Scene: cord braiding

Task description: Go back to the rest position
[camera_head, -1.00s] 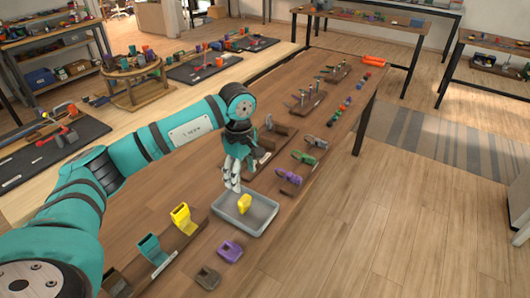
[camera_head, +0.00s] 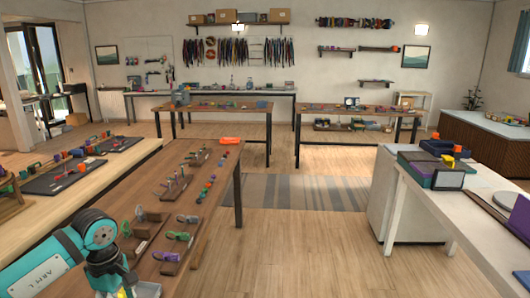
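My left arm comes in at the bottom left, and its wrist (camera_head: 100,240) is over the near end of the long brown worktable (camera_head: 205,225). The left fingers are at the bottom edge of the view and mostly cut off, so their opening cannot be seen. A bit of yellow (camera_head: 122,292) shows beside them, and part of the grey tray (camera_head: 148,290) shows at the bottom edge. My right gripper is not in view.
Several small clamps and coloured parts stand along the worktable, with an orange piece (camera_head: 230,140) at its far end. A white counter (camera_head: 450,215) with cases is at the right. The wooden floor between them is clear, with a striped rug (camera_head: 300,191) farther back.

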